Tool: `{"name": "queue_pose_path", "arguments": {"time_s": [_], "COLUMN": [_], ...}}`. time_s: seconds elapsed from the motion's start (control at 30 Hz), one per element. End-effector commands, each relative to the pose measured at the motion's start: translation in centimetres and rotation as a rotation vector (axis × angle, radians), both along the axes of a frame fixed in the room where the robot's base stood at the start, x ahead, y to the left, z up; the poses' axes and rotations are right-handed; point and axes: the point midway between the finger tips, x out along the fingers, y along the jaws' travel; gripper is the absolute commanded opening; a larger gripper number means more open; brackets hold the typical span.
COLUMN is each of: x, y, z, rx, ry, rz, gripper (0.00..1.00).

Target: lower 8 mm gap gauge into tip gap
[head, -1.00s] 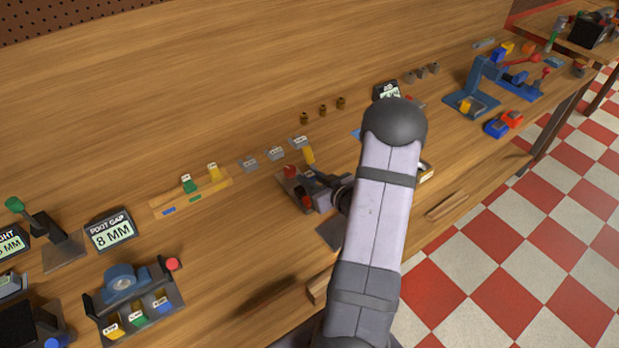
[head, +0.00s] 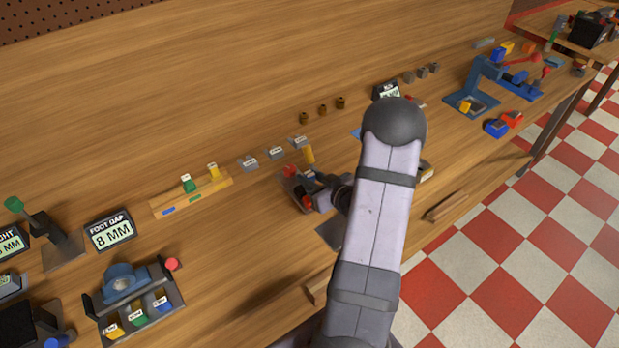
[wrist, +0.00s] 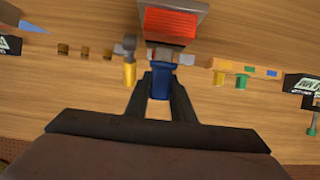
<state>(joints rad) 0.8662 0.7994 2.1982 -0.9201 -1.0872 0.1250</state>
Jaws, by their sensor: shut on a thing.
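My gripper (wrist: 159,80) is shut on a blue gap gauge (wrist: 161,84), held upright between its fingertips in the wrist view. In the head view my gripper (head: 318,188) is beside a small dark fixture with red parts (head: 306,201), partly hidden by my arm. In the wrist view a large red block (wrist: 170,22) on a grey body stands just beyond the gauge. The gauge's lower end and the tip gap are not clear, so I cannot tell whether it is in the gap.
A wooden rack (head: 158,208) holds a green and a yellow gauge, with its blue-marked place empty. Grey labelled blocks (head: 276,153) and brown bushings (head: 322,110) stand behind.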

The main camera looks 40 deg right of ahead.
Motion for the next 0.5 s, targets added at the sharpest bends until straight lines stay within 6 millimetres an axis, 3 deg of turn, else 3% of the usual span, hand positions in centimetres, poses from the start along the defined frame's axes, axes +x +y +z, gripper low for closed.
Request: {"name": "queue_pose_path", "arguments": {"time_s": [0.5], "x": [0.02], "y": [0.0], "z": [-0.35], "rx": [0.0], "ry": [-0.001], "rz": [0.0], "gripper": [0.0]}}
